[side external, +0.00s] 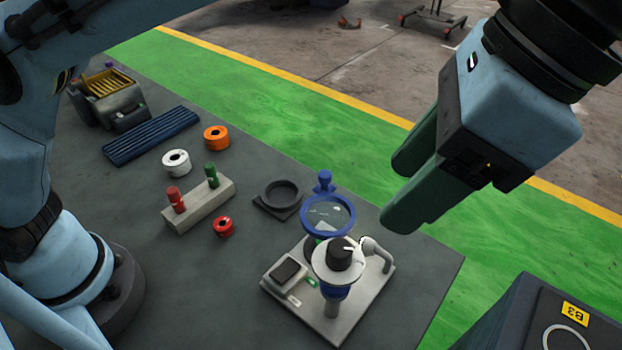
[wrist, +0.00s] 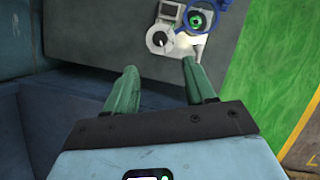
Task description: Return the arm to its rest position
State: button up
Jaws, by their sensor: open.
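My gripper (side external: 402,190) hangs high at the upper right in the side external view, above the table's right edge and clear of everything. Its two green fingers are apart with nothing between them. They also show in the wrist view (wrist: 163,78), spread apart and empty. The capstan device stands on a pale base plate (side external: 352,317) near the table's right corner. It has a white drum with a black knob (side external: 341,253), a small crank-like arm (side external: 378,252) and a blue-ringed lens (side external: 328,215). The device also shows at the top of the wrist view (wrist: 160,40).
On the table (side external: 220,290) are a block with red and green pegs (side external: 199,206), a black round holder (side external: 282,197), orange (side external: 216,138), white (side external: 177,162) and red (side external: 223,226) rings, a blue ribbed tray (side external: 151,136) and a bin (side external: 110,97). A dark box (side external: 535,320) stands at the lower right.

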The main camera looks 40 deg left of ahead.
dwell(0.3)
jog(key=w+a+f+n+t+h, duration=0.2)
jog(key=w+a+n+h, duration=0.35)
jog(key=a, duration=1.05)
jog(key=a+f+n+t, duration=0.3)
jog(key=a+f+n, duration=0.1)
jog(key=a, duration=0.5)
jog(key=s+a+f+n+t+y, duration=0.1)
jog(key=a+f+n+t, duration=0.2)
jog(key=a+f, duration=0.4)
jog(key=shift+a+f+n+t, duration=0.3)
jog(key=shift+a+n, duration=0.25)
jog(key=shift+a, duration=0.6)
jog(key=shift+y, duration=0.25)
